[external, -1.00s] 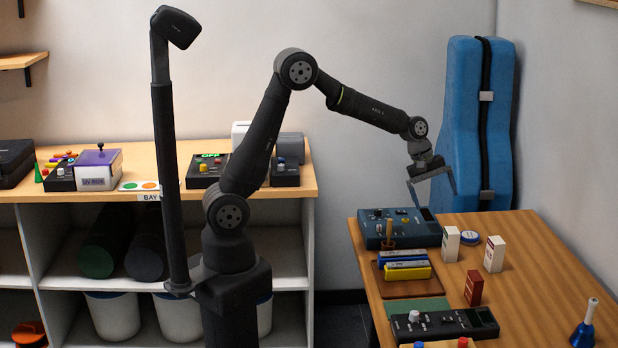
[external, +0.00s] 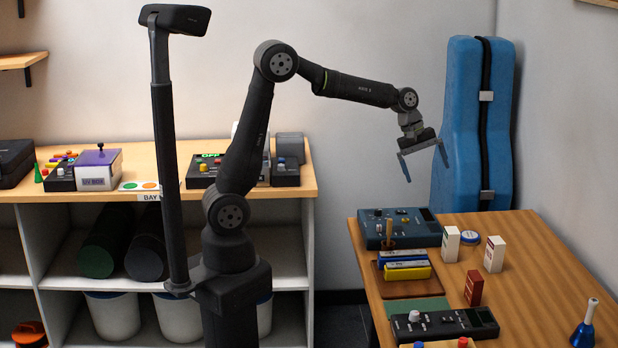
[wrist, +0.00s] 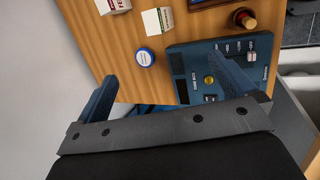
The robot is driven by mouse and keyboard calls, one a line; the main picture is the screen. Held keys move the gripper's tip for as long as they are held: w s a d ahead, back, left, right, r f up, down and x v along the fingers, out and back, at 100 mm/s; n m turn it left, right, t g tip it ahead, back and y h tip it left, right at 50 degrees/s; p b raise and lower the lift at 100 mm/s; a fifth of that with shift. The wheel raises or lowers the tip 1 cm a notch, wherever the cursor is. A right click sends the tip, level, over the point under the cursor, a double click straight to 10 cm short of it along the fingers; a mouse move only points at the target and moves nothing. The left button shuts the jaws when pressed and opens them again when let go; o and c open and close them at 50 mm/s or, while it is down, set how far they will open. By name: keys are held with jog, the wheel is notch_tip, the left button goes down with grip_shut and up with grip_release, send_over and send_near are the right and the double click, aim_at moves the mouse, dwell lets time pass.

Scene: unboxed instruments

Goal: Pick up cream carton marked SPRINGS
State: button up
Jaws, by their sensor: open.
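Two pale cartons stand upright on the wooden table. One carton with green marking (external: 450,244) is beside the blue device; it also shows in the wrist view (wrist: 158,21). The other carton, with red marking (external: 494,254), stands to its right; in the wrist view (wrist: 113,6) part of its lettering looks like "FE". I cannot read SPRINGS on either carton. My gripper (external: 424,172) is open and empty, high above the table's back edge, apart from both cartons. Its two blue fingers (wrist: 164,74) show spread in the wrist view.
A blue device (external: 398,228) lies at the back left of the table. A round blue-and-white tin (wrist: 145,57) is near the cartons. The table's right middle is clear.

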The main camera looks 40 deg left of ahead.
jog(key=shift+c, duration=0.2)
jog(key=c, duration=0.5)
jog(key=m+t+y, duration=0.1)
jog(key=m+t, duration=0.1)
jog(key=m, duration=1.6)
send_near(448, 230)
jog(key=x, duration=0.9)
jog(key=shift+d+f, duration=0.2)
jog(key=shift+x, duration=2.6)
